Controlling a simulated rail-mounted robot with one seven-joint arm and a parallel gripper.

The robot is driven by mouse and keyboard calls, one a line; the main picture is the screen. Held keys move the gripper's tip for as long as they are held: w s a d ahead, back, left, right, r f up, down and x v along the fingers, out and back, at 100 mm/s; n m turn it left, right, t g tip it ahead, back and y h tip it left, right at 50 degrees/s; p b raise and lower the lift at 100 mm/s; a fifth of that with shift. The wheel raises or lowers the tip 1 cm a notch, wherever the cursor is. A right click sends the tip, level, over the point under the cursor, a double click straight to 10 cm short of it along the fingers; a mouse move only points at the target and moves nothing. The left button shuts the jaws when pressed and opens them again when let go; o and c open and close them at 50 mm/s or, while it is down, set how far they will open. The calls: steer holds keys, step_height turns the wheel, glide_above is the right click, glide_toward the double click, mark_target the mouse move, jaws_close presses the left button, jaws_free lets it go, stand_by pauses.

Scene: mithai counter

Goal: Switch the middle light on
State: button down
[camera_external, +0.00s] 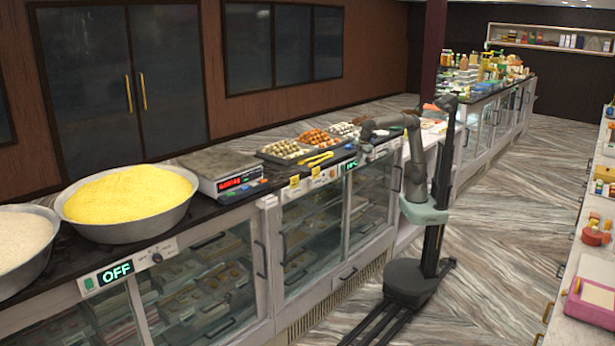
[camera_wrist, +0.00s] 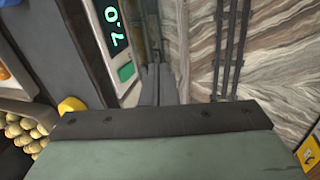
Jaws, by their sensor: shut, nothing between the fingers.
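My gripper (camera_external: 364,149) is at the front edge of the counter, by the middle control panel (camera_external: 325,176). In the wrist view my gripper's fingers (camera_wrist: 157,72) are together and empty, just right of the panel's white face. That face carries a lit green display (camera_wrist: 115,25) reading 7.0 and a small green switch (camera_wrist: 127,72). The fingers look close to the switch, but I cannot tell if they touch it. In the outside view the display (camera_external: 349,165) shows as a small lit patch. The case's own light state is unclear.
A left panel (camera_external: 115,272) reads OFF. On the counter (camera_external: 165,242) stand a bowl of yellow grains (camera_external: 128,195), a scale (camera_external: 222,170) and trays of sweets (camera_external: 285,150). Yellow tongs (camera_external: 318,159) lie near my gripper. The floor (camera_external: 480,270) right of my base is clear.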

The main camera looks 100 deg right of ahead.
mark_target(342, 168)
steer(key=shift+n, duration=0.4)
steer(key=a+r, duration=0.1)
steer(key=w+a+r, duration=0.1)
steer(key=a+r, duration=0.1)
steer(key=shift+w+a+r, duration=0.1)
steer(key=shift+w, duration=0.25)
steer(key=shift+w+d+f+p, duration=0.2)
steer(key=shift+w+d+f, duration=0.65)
steer(key=shift+f, duration=0.85)
steer(key=shift+w+d+f+p, duration=0.2)
steer(key=shift+w+d+f, duration=0.65)
steer(key=shift+f, duration=0.8)
steer(key=shift+w+d+f+p, duration=0.2)
steer(key=shift+w+d+f, duration=0.65)
steer(key=shift+f, duration=0.85)
steer(key=shift+s+d, duration=0.1)
